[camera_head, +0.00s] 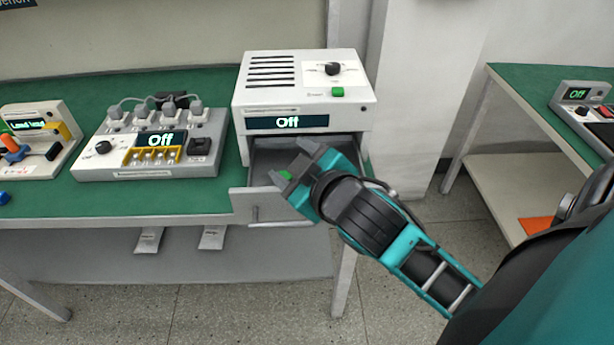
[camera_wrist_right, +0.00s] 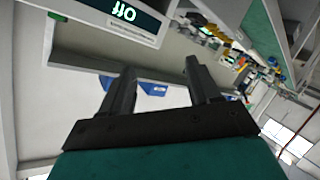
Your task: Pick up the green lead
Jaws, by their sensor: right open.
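A small bright green piece (camera_head: 286,174) shows by the fingertips of my right gripper, over the open drawer (camera_head: 240,205) of the white box. I cannot tell whether it is the green lead, as the gripper hides most of it. My right gripper (camera_head: 296,163) reaches over the drawer from the right. In the right wrist view its fingers (camera_wrist_right: 160,68) are apart, with nothing clearly between them. Blue pieces (camera_wrist_right: 153,86) show beyond the fingers there. Another bit of green (camera_head: 4,127) is at the left edge, on the lead device (camera_head: 42,140). My left gripper is not in view.
The white box (camera_head: 300,88) with an "Off" display stands above the drawer. A socket unit (camera_head: 152,143) is left of it on the green bench (camera_head: 120,205). A second bench (camera_head: 535,95) stands at the right, with floor between the benches.

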